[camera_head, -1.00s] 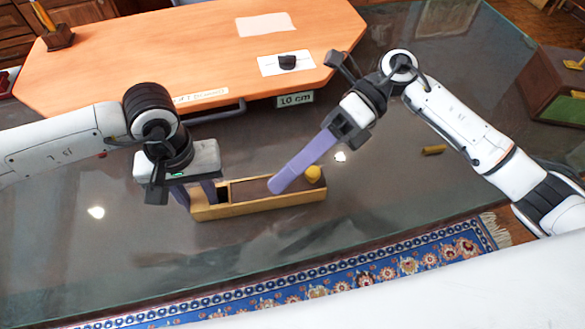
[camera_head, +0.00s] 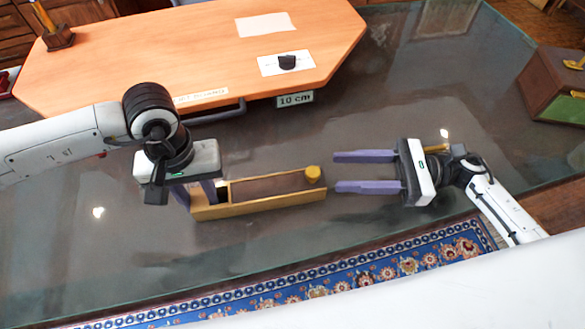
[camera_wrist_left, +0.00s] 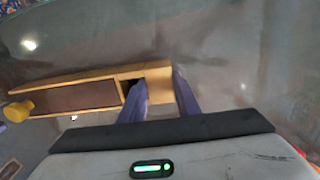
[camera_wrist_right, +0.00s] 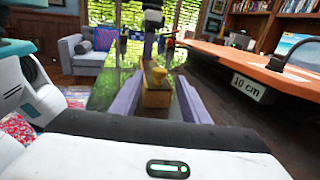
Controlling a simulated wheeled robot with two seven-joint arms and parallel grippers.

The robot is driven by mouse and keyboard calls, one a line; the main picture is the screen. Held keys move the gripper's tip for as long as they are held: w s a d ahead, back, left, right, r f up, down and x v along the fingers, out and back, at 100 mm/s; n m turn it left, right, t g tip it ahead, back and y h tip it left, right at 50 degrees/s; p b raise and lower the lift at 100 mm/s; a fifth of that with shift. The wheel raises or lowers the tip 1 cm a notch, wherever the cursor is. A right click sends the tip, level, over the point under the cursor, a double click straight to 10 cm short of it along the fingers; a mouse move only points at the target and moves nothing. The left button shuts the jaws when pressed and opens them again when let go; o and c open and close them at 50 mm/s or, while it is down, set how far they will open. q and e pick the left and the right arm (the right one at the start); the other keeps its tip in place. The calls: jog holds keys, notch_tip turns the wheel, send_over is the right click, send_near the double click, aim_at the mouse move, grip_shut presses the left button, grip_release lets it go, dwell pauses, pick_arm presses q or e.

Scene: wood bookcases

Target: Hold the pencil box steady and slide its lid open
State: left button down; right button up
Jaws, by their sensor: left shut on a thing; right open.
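The pencil box (camera_head: 240,208) is a long, light wood box lying on the dark glass table. Its brown lid (camera_head: 265,188) has a round yellow knob (camera_head: 313,174) at the right end. A dark gap shows at the lid's left end. My left gripper (camera_head: 200,193) is shut on the box's left end; it also shows in the left wrist view (camera_wrist_left: 160,100). My right gripper (camera_head: 337,172) is open and empty, right of the box, fingers pointing left toward the knob end. In the right wrist view the knob (camera_wrist_right: 158,76) lies ahead between the fingers.
An orange wooden board (camera_head: 180,50) with a "10 cm" label (camera_head: 295,99) stands behind the box. A small yellow cylinder (camera_head: 436,148) lies partly behind my right gripper. A brown and green box (camera_head: 550,85) is at the far right. A patterned rug (camera_head: 380,277) lies below the table's front edge.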

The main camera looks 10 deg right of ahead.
aim_at(292, 179)
jog(key=a, duration=0.3)
jog(key=w+a, duration=0.1)
jog(key=a, duration=0.3)
jog(key=w+a, duration=0.1)
jog(key=a, duration=0.3)
jog(key=shift+w+a, duration=0.1)
grip_shut()
